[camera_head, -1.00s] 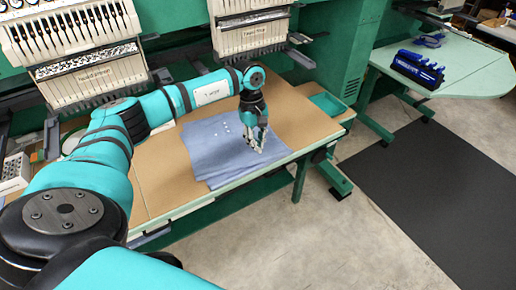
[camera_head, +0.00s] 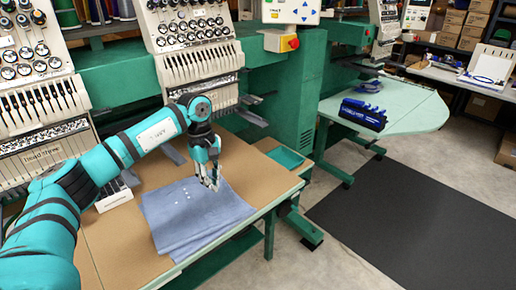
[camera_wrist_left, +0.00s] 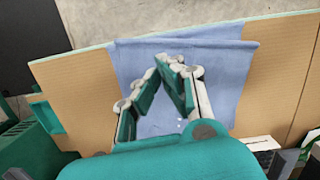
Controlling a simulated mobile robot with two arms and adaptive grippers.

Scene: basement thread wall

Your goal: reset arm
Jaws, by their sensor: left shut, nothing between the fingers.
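My left arm comes in from the left in the head view. My left gripper (camera_head: 211,184) points down over the blue folded cloth (camera_head: 180,235) on the tan worktable. In the left wrist view, the gripper (camera_wrist_left: 170,62) shows with its fingertips brought together and nothing between them. The cloth (camera_wrist_left: 215,90) lies beneath it, with a few small white marks on it. I cannot tell whether the fingertips touch the cloth. My right gripper is in neither view.
The tan table (camera_head: 120,245) has a green tray (camera_head: 286,157) at its right end. Embroidery heads (camera_head: 195,50) stand behind the table. A pale green side table (camera_head: 410,110) holds a blue rack (camera_head: 362,113). A dark mat (camera_head: 410,215) covers floor at the right.

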